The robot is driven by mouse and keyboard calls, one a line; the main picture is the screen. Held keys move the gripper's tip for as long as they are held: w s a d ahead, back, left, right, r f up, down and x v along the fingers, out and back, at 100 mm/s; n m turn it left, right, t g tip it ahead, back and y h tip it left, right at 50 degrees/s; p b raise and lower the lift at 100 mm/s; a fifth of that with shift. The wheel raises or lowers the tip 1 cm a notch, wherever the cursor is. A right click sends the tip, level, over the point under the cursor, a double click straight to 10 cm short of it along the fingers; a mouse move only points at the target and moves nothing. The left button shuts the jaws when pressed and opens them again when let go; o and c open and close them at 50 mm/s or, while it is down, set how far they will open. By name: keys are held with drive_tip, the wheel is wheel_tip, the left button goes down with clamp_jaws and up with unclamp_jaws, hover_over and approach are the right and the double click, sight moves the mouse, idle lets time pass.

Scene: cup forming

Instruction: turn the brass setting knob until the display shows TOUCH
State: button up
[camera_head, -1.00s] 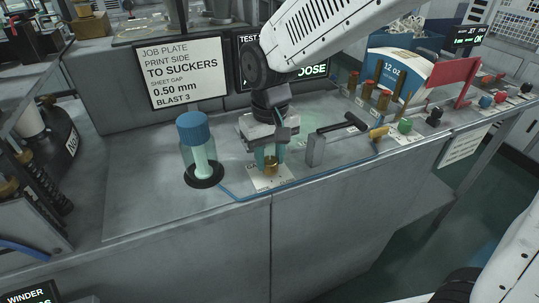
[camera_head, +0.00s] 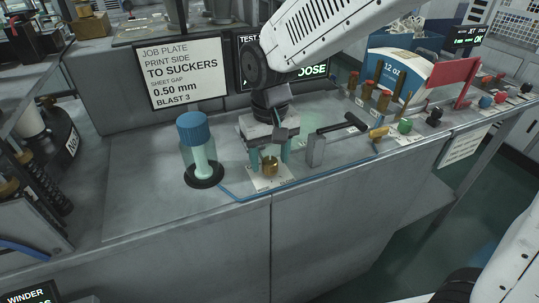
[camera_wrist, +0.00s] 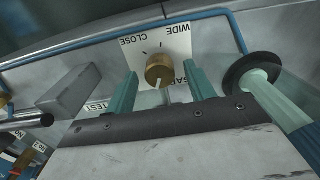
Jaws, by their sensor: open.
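The brass setting knob (camera_head: 270,168) stands on a small white plate (camera_head: 262,185) near the bench's front edge. In the wrist view the knob (camera_wrist: 159,66) sits between my fingers, with a gap on each side. Its pale pointer line faces the lower edge of that view. The plate (camera_wrist: 178,36) reads CLOSE and WIDE upside down; a third word is partly hidden. My gripper (camera_head: 270,159) is open, its teal fingers on either side of the knob. The dark display (camera_head: 315,70) is partly covered by my arm; green letters ending in "OOSE" show.
A blue-capped clear cylinder (camera_head: 197,150) stands left of my gripper. A blue tube (camera_head: 325,176) runs along the front edge. A job plate sign (camera_head: 186,72) stands behind.

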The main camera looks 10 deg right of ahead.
sight(270, 160)
wheel_tip(270, 160, up, 8)
drive_tip(key=shift+f, duration=0.1)
idle(0.4)
drive_tip(key=s+d+r+m+t, duration=0.1)
drive_tip(key=s+d+m, duration=0.2)
drive_tip(key=s+d, duration=1.6)
drive_tip(key=shift+s+d, duration=0.15)
drive_tip(key=shift+d, duration=0.7)
idle(1.8)
